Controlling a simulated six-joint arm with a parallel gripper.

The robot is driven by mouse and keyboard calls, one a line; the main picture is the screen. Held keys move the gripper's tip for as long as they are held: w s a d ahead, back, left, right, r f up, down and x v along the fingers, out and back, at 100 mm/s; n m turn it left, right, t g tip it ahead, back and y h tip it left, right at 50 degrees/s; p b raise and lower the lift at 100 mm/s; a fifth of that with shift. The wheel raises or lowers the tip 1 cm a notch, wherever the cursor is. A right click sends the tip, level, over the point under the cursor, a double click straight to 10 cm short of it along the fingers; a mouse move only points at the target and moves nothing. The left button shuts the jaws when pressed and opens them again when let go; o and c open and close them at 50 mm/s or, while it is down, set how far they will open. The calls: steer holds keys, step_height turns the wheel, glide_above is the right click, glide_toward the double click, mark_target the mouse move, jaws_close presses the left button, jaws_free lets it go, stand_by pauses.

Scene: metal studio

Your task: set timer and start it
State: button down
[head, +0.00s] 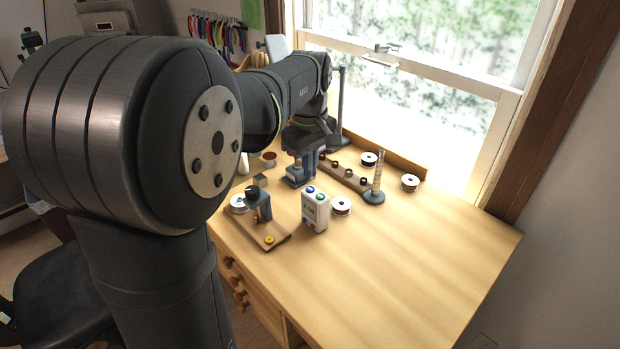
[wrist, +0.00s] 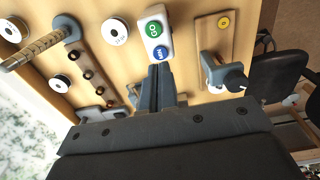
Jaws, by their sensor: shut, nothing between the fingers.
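The timer (head: 314,212) is a small white box standing on the wooden desk. In the head view it has a display, coloured buttons on top and a red button low on the front. In the wrist view the timer (wrist: 149,27) shows a green button (wrist: 153,30) and a blue button (wrist: 162,53), with blue nearer my fingers. My gripper (wrist: 159,72) is shut and empty, its fingertips in line with the blue button; contact cannot be told. In the head view my gripper (head: 298,178) is just behind the timer.
A wooden board (head: 270,236) with a yellow button and dark-knobbed device lies left of the timer. A spool (head: 341,206) stands close on its right. A ring post (head: 375,185) and rack (head: 343,172) are behind. The desk's right front (head: 410,260) is clear.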

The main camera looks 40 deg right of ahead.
mark_target(320, 196)
step_height(320, 196, up, 10)
stand_by(0.3)
stand_by(0.3)
steer(key=s, duration=0.3)
steer(key=shift+s+r, duration=0.1)
steer(key=shift+r, duration=0.25)
step_height(320, 196, down, 14)
stand_by(0.4)
